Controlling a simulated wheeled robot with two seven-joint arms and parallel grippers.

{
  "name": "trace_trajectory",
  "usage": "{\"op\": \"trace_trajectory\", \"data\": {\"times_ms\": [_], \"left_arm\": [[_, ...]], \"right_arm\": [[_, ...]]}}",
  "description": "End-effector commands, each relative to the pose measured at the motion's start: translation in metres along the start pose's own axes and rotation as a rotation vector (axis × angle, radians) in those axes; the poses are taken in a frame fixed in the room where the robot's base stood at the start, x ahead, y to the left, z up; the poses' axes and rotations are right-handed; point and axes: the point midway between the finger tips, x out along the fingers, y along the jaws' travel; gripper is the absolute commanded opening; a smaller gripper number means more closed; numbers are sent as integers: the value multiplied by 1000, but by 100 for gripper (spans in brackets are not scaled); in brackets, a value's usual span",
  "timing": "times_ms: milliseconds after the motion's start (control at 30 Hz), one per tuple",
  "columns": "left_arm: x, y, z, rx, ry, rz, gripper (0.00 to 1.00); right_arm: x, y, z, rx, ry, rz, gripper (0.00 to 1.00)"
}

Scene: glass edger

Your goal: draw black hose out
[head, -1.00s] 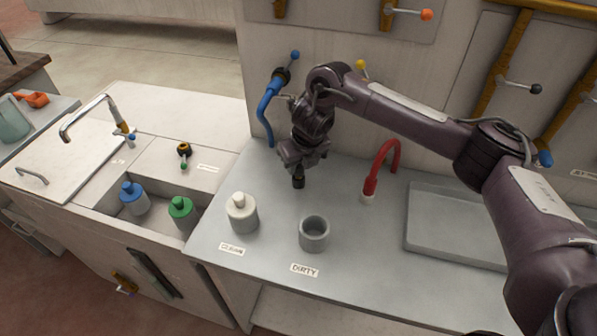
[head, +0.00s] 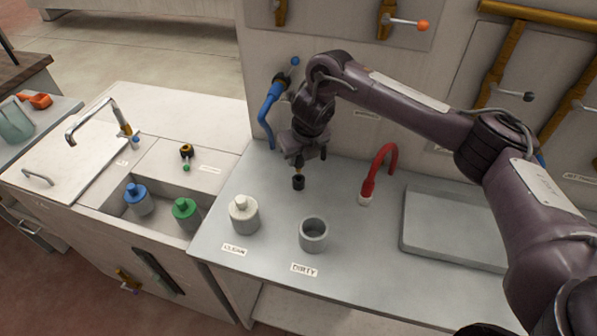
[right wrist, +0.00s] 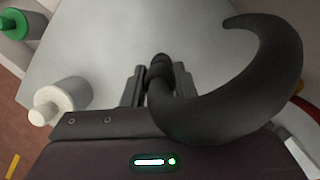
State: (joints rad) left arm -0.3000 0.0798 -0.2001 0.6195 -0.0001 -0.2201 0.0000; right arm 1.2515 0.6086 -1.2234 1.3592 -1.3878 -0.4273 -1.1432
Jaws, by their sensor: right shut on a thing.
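My right gripper (head: 300,161) is shut on the black hose. In the head view the dark hose end (head: 298,183) points down below the fingers, above the grey worktop behind the grey cup. In the right wrist view the black hose (right wrist: 262,90) curves in a thick loop at the right, and its narrower neck lies between the two fingers (right wrist: 158,82). My arm and wrist hide the rest of the hose and its wall end in the head view. My left gripper is not in view.
A red hose (head: 378,172) stands to the right and a blue hose (head: 269,112) to the left. On the worktop are a white bottle (head: 244,217) by the CLEAN label, an open grey cup (head: 313,237) by DIRTY, and a grey tray (head: 450,250). A sink (head: 160,222) holds blue and green bottles.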

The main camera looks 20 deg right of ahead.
Motion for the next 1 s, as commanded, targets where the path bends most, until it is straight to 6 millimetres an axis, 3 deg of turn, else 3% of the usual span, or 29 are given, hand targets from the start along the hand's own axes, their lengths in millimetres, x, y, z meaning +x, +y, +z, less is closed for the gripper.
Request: {"op": "trace_trajectory", "data": {"times_ms": [400, 800, 1000], "left_arm": [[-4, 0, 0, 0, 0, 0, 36], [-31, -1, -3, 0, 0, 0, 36], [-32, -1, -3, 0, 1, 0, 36]], "right_arm": [[-5, 0, 2, 0, -1, 0, 0], [-40, 0, 12, 0, -1, 0, 0], [-41, 0, 13, 0, 0, 0, 0]]}}
